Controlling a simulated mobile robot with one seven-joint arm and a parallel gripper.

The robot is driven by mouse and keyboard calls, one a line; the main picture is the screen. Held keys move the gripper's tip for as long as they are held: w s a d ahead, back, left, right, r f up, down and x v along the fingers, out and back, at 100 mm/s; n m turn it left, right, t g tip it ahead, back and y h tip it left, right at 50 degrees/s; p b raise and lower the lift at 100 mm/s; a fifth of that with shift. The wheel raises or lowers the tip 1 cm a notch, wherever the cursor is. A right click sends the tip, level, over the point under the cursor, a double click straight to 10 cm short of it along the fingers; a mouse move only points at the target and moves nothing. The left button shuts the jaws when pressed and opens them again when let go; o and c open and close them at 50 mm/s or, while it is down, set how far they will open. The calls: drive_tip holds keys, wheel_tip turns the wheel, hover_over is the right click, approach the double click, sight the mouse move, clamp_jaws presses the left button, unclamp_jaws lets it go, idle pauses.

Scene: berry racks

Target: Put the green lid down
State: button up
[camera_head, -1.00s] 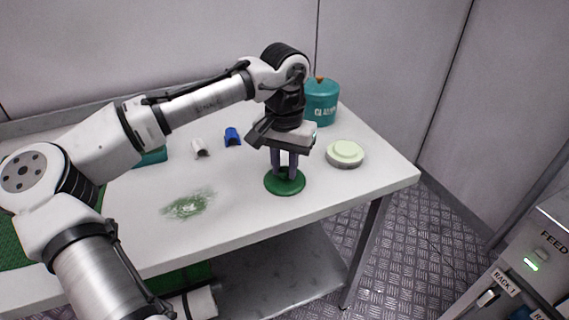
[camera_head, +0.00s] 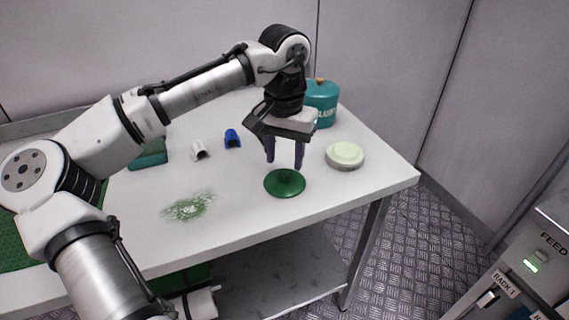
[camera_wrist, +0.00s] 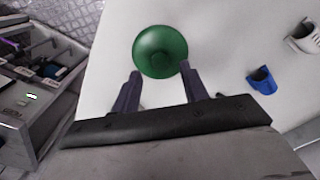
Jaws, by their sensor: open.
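The green lid (camera_head: 285,184) lies flat on the white table (camera_head: 240,210), near its front edge. It is round and dark green with a small knob in the middle. My gripper (camera_head: 284,165) is open and empty just above the lid, with its two dark fingers pointing down and apart from it. In the wrist view the lid (camera_wrist: 160,45) lies beyond the fingertips of my gripper (camera_wrist: 159,72), and nothing is between the fingers.
A pale round container (camera_head: 345,156) stands right of the lid. A teal canister (camera_head: 322,104) stands behind my gripper. A blue piece (camera_head: 232,139) and a white piece (camera_head: 199,150) lie left. A green smear (camera_head: 188,206) marks the table. A rack unit (camera_head: 530,270) stands at right.

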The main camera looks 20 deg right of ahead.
sight(285, 172)
wheel_tip(285, 172, up, 9)
drive_tip(key=shift+f, duration=0.1)
idle(0.6)
